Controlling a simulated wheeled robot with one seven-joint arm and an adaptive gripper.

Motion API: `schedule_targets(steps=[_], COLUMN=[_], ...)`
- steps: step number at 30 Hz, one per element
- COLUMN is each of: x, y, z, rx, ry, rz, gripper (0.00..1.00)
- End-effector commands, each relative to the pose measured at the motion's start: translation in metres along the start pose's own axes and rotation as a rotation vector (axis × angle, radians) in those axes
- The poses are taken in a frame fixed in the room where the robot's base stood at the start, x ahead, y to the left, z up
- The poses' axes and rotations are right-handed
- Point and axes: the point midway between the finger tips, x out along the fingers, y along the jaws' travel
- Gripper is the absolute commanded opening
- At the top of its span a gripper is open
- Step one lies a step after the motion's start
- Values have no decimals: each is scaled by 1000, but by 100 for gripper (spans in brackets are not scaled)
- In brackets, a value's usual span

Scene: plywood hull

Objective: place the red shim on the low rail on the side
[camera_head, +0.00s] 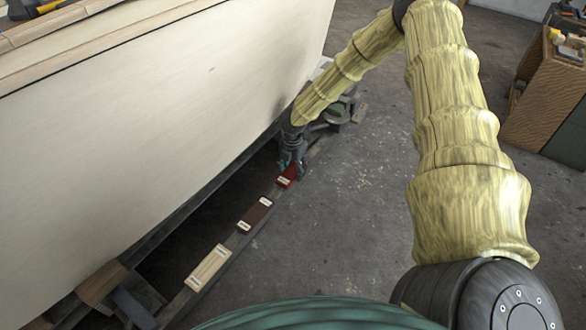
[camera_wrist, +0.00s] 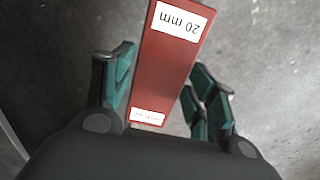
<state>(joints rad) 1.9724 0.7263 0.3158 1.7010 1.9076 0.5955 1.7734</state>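The red shim (camera_head: 288,177) is a dark red block with white labels. In the head view it appears at the far end of a row of blocks along the low rail (camera_head: 235,240), beside the hull. In the wrist view the shim (camera_wrist: 165,65) runs between my fingers, its upper label reading 20 mm upside down. My gripper (camera_head: 291,164) is at the shim, and in the wrist view its teal-padded fingers (camera_wrist: 160,80) stand on both sides of it. Narrow gaps seem to show beside the shim, so the fingers look open. The shim's underside is hidden.
A dark brown block (camera_head: 256,214) and a pale wooden block (camera_head: 208,267) lie along the rail, nearer the camera. The large pale plywood hull (camera_head: 150,110) rises close on the left. Open grey floor (camera_head: 350,220) lies to the right, with a wooden cabinet (camera_head: 545,95) beyond.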

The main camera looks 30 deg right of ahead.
Motion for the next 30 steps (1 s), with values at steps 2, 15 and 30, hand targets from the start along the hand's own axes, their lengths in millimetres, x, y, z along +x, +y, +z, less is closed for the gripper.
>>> schedule_targets(steps=[2,15,30], x=[0,-5,-68], y=[0,0,0], z=[0,0,0], rx=[0,0,1], ry=[0,0,0], rz=[0,1,1], gripper=[70,70,70])
